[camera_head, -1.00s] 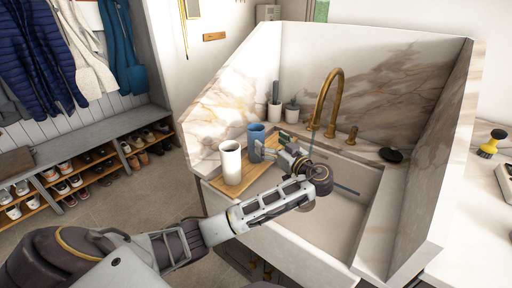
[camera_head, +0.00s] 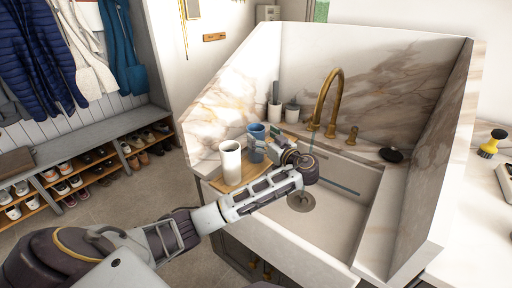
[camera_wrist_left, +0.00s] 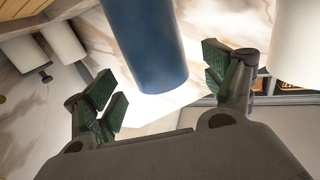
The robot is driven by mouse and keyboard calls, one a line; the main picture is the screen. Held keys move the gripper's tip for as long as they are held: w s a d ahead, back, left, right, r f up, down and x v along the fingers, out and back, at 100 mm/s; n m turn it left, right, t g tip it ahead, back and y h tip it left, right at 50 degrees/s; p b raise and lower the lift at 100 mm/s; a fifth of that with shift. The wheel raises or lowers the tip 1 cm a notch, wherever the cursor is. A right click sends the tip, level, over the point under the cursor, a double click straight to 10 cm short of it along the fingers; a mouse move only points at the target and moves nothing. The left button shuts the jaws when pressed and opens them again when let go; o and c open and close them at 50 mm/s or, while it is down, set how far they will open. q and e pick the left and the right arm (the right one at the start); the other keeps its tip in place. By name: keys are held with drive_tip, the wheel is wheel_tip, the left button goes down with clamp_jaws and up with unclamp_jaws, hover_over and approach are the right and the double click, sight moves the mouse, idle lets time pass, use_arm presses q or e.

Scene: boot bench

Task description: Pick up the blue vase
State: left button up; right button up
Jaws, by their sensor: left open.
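The blue vase (camera_head: 257,141) stands upright on a wooden board at the left end of the sink, just behind a white vase. My left gripper (camera_head: 264,147) is beside the blue vase, on its right side, partly hidden by my own wrist. In the left wrist view the blue vase (camera_wrist_left: 146,45) is between the two open, green-padded fingers (camera_wrist_left: 160,85), with visible space on both sides. It does not look gripped. My right gripper is not in view.
The white vase (camera_head: 231,162) stands close in front of the blue one on the wooden board (camera_head: 250,176). A brass faucet (camera_head: 327,100) rises behind the sink basin (camera_head: 325,205). Small white pots (camera_head: 274,114) stand at the back corner.

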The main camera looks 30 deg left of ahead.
use_arm(q)
drive_tip(key=shift+x, duration=2.25)
drive_tip(key=shift+f, duration=0.1)
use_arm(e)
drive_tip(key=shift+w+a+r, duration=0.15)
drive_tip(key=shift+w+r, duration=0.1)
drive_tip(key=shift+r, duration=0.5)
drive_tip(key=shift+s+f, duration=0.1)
use_arm(q)
clamp_jaws()
